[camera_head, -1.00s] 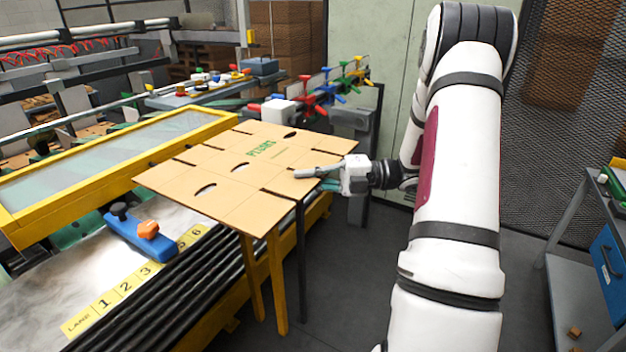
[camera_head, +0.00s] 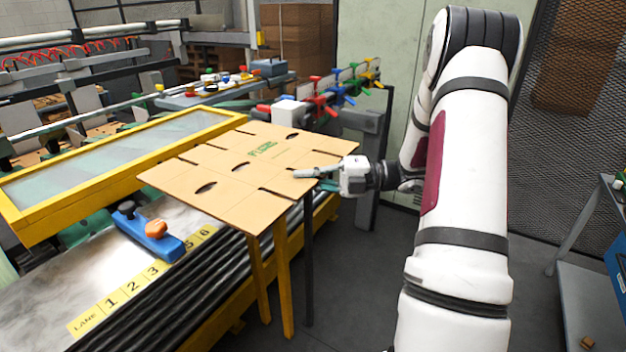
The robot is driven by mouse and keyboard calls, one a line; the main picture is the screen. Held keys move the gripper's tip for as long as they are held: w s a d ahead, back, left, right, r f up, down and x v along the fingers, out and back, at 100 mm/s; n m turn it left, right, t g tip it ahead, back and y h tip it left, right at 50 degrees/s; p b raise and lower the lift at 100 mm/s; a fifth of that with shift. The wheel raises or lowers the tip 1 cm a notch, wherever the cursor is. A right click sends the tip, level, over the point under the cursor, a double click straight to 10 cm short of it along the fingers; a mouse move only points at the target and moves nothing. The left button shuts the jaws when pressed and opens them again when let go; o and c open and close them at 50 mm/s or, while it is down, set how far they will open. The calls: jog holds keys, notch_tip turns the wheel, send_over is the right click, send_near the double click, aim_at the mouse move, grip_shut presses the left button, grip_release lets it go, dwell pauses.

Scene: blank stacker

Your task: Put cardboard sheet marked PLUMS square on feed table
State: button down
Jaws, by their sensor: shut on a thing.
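The cardboard sheet (camera_head: 222,172) is a flat tan blank with slots, oval hand holes and green lettering that reads PLUMS. My gripper (camera_head: 318,174) is shut on its right edge, with one finger above the sheet. The lower finger is mostly hidden under the sheet. The sheet is roughly level and lies across the right end of the feed table (camera_head: 60,287), above the black bars and yellow legs. Its left corner is near the yellow frame. I cannot tell whether the sheet rests on the table or hangs just above it.
A yellow-framed clear guard (camera_head: 110,165) stands behind the table. A blue stop with an orange knob (camera_head: 150,232) sits on the metal surface beside a yellow lane scale (camera_head: 135,285). Coloured handles (camera_head: 325,95) stand behind the sheet. A grey cart (camera_head: 595,270) is at the right.

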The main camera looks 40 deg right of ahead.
jog(key=w, duration=0.1)
jog(key=w+a+f, duration=0.1)
jog(key=w, duration=0.1)
jog(key=w+a+b, duration=0.1)
jog(key=w, duration=0.1)
jog(key=shift+w+f, duration=0.25)
jog(key=shift+f, duration=0.15)
notch_tip(320, 180, down, 9)
jog(key=b, duration=0.4)
jog(key=shift+w+a+r, duration=0.15)
jog(key=shift+w+r, duration=0.05)
jog(key=shift+b, duration=0.3)
jog(key=w+a+f+b, duration=0.2)
jog(key=w+f+b, duration=0.1)
jog(key=w, duration=0.3)
jog(key=shift+w+a+f+b, duration=0.2)
jog(key=shift+w+f+b, duration=0.1)
jog(key=shift+f, duration=0.3)
jog(key=shift+f, duration=0.65)
jog(key=c, duration=0.8)
grip_release()
